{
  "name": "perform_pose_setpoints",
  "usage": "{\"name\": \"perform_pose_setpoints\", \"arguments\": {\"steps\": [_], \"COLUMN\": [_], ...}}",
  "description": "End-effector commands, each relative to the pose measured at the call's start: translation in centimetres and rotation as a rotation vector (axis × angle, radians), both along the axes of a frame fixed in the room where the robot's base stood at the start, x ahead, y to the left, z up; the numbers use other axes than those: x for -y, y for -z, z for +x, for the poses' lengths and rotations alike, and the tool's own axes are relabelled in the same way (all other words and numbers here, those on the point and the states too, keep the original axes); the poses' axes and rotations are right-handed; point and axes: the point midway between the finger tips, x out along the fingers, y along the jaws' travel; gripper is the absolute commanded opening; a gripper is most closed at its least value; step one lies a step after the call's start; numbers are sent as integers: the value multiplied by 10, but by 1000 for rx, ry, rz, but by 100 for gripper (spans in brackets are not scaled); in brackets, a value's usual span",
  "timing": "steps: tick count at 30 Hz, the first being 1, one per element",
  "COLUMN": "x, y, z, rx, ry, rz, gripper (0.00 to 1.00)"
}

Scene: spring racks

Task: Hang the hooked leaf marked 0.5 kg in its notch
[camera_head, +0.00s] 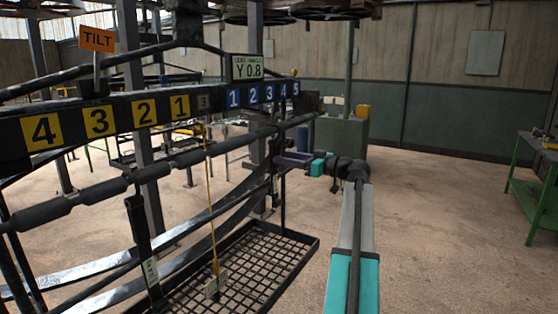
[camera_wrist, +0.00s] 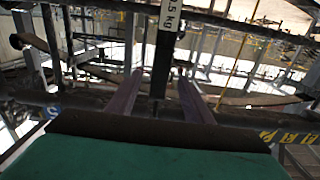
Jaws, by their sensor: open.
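My gripper (camera_head: 283,160), with purple fingers, reaches left towards the rack's right half in the head view. In the wrist view my gripper (camera_wrist: 159,85) is open, its two fingers apart. A dark upright leaf (camera_wrist: 160,65) with a white tag stands between or just beyond the fingers; its tag reads ".5 kg", the first digit cut off by the top edge. I cannot tell whether the fingers touch it. In the head view, another dark leaf (camera_head: 141,235) with a small unreadable tag hangs from the bar at the left. The notches themselves are too small to tell.
The rack's beam (camera_head: 216,101) carries yellow plates 4 to 1 and blue plates 1 to 5. A sign (camera_head: 247,68) reads Y 0.8; an orange sign (camera_head: 97,39) reads TILT. A plumb cord (camera_head: 210,205) hangs over a grid tray (camera_head: 312,240). Floor is clear at right, before a green table (camera_head: 529,190).

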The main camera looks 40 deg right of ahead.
Motion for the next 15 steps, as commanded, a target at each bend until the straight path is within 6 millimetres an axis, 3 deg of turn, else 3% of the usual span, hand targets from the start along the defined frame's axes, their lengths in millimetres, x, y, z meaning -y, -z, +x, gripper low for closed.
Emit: {"name": "perform_pose_setpoints", "arguments": {"steps": [9,15], "x": [13,19], "y": [2,0], "z": [-52,-74], "rx": [0,1], "ry": [3,2], "rz": [-1,-1], "gripper": [47,47]}}
